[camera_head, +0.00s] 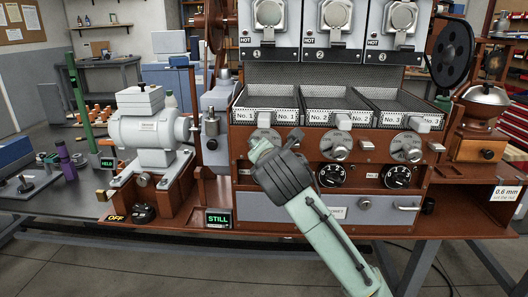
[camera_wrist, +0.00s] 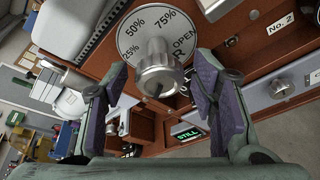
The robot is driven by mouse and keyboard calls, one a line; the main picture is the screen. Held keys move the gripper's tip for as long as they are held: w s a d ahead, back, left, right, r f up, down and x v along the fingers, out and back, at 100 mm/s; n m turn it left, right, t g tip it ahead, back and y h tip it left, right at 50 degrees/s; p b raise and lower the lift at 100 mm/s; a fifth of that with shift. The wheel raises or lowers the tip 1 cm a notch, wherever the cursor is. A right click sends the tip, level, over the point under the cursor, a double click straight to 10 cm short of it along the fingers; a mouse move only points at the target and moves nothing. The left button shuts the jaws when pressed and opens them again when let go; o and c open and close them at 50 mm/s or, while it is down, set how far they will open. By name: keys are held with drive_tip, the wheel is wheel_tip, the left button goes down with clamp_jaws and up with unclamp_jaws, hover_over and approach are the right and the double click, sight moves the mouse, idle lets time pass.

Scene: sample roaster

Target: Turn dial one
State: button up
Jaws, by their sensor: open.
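Dial one shows in the head view as a pale round plate (camera_head: 262,134) below the No. 1 tray, partly hidden by my gripper (camera_head: 262,148). My gripper (camera_wrist: 160,67) is open and faces the knob. One finger is on each side of the knob in the picture, with a visible gap on both sides. I cannot tell whether the fingertips reach past the knob's front.
Two similar dials (camera_head: 335,147) (camera_head: 407,147) sit to the right on the brown panel. A STILL display (camera_head: 218,219) stands at lower left. Trays (camera_head: 268,116) jut out above the dials.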

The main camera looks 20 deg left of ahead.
drive_tip(key=v, duration=1)
drive_tip(key=shift+s, duration=0.35)
drive_tip(key=shift+d+r, duration=0.1)
drive_tip(key=shift+d, duration=0.05)
